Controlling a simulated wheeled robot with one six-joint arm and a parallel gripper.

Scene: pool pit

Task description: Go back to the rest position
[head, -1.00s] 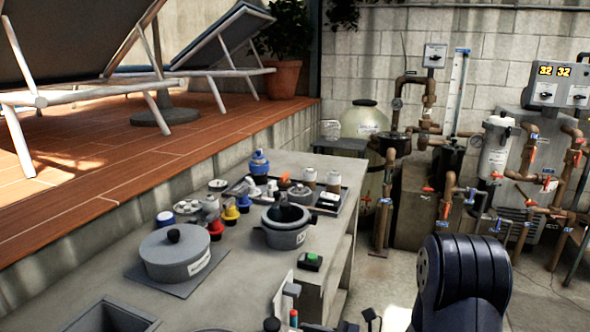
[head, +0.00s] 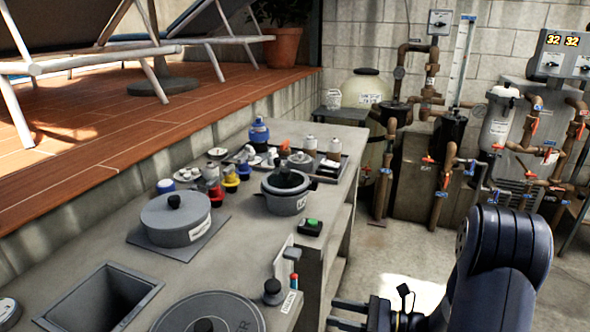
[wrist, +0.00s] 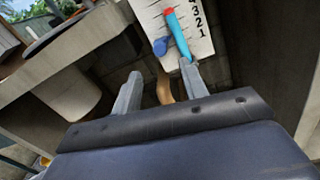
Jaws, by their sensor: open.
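My gripper (wrist: 160,85) is open in the wrist view, with two grey fingers apart and nothing between them. In the head view my gripper (head: 338,312) shows at the bottom, in front of the counter's right side, partly cut off by the frame. Beyond the fingers in the wrist view is a white numbered card (wrist: 203,45) with a blue stick with a red tip (wrist: 178,32) in front of it. I cannot tell whether a finger touches the stick.
The counter (head: 235,245) holds a lidded grey pot (head: 175,222), a smaller pot (head: 287,195), a green-button box (head: 311,227), colored bottles and a tray. A square basin (head: 100,300) opens at the front. Pipes and a filter (head: 497,118) stand at right. Floor between is clear.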

